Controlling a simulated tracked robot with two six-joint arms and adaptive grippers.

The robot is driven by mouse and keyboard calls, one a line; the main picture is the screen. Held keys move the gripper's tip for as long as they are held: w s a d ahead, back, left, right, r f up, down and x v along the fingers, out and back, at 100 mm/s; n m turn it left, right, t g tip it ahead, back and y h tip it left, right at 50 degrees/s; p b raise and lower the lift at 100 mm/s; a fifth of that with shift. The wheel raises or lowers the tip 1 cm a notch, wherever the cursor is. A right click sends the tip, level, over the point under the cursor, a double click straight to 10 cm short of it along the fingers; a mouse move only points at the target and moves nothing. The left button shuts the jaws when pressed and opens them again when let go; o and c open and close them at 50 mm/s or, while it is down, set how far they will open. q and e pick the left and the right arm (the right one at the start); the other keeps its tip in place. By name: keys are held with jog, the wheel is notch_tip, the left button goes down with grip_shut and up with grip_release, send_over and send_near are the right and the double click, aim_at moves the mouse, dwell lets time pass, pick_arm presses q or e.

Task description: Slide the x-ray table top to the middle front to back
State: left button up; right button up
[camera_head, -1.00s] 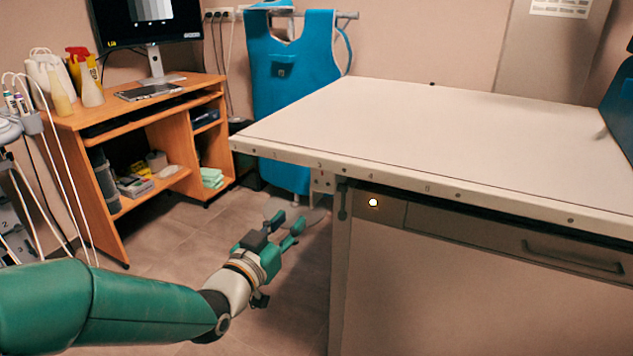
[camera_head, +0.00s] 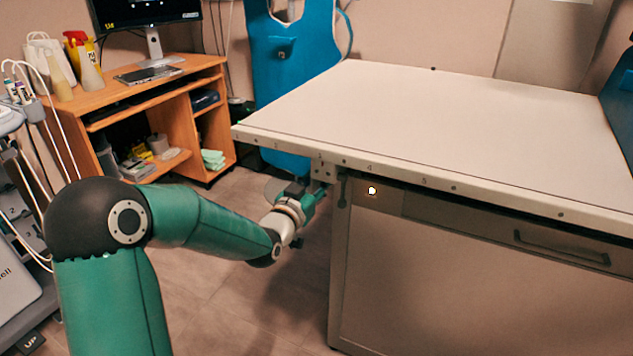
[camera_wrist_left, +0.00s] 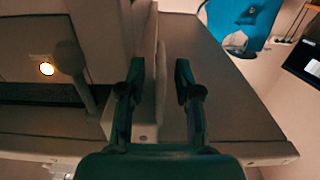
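The pale x-ray table top (camera_head: 450,120) spans the right half of the head view, with a numbered scale along its front edge. Under its left front part is a small metal bracket (camera_head: 322,171), and beside that a dark lever (camera_head: 342,191). My left gripper (camera_head: 314,192) is just below the front edge, by the bracket. In the left wrist view its two fingers (camera_wrist_left: 159,68) are apart, with a pale strip (camera_wrist_left: 159,85) of the bracket or frame showing between them. I cannot tell whether they touch it. My right gripper is not in view.
A lit white button (camera_head: 372,190) is on the table's base (camera_head: 450,270), right of the lever. A wooden desk (camera_head: 160,105) with a monitor stands at the left. A blue apron (camera_head: 290,55) hangs behind the table's left end. Floor between desk and table is clear.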

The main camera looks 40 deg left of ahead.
pick_arm(q)
jog(key=shift+c, duration=0.3)
grip_shut()
